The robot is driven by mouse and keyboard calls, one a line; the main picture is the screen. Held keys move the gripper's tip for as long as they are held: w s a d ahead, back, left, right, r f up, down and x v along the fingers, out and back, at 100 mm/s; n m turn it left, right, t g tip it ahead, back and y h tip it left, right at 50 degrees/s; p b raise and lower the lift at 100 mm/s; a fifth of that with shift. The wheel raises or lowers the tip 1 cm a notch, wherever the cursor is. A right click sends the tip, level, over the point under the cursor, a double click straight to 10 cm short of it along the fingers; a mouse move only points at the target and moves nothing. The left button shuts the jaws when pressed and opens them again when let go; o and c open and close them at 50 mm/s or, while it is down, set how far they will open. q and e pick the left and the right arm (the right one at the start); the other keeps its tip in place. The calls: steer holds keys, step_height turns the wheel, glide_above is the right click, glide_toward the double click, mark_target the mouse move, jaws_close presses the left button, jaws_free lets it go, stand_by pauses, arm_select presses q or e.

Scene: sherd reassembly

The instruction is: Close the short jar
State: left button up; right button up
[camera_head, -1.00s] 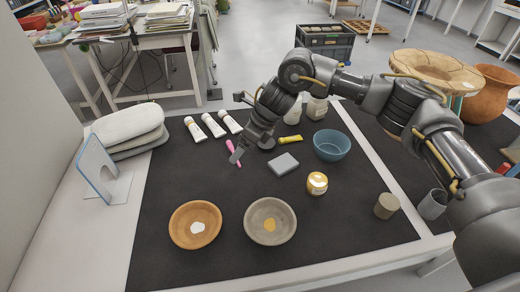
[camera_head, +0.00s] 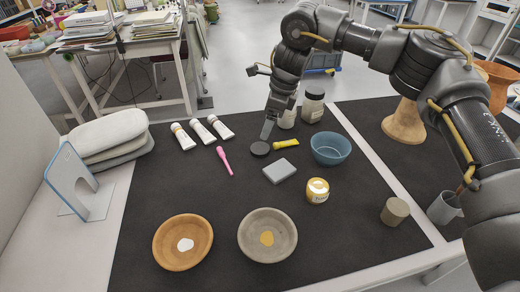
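A dark round lid (camera_head: 260,149) lies flat on the black mat (camera_head: 190,185). My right gripper (camera_head: 267,131) points down just above and behind the lid; its fingers overlap in this view, so I cannot tell whether they are open or touching it. A pale jar (camera_head: 287,119) stands right behind the gripper, partly hidden, and its top is covered by my arm. A taller pale jar with a dark lid (camera_head: 314,107) stands beside it. My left gripper is out of view.
A blue bowl (camera_head: 330,149), a yellow tube (camera_head: 286,143) and a grey block (camera_head: 281,171) lie near the lid. Two shallow bowls, brown (camera_head: 163,246) and grey (camera_head: 252,249), sit in front. A pink tool (camera_head: 224,161) and white tubes (camera_head: 200,132) lie left.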

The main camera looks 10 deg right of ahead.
mark_target(261, 148)
steer(key=x, duration=0.3)
steer(key=shift+f, duration=0.4)
steer(key=x, duration=0.5)
steer(key=shift+s+d+f, duration=0.1)
steer(key=shift+s+f, duration=0.05)
steer(key=shift+f, duration=0.05)
steer(key=c, duration=1)
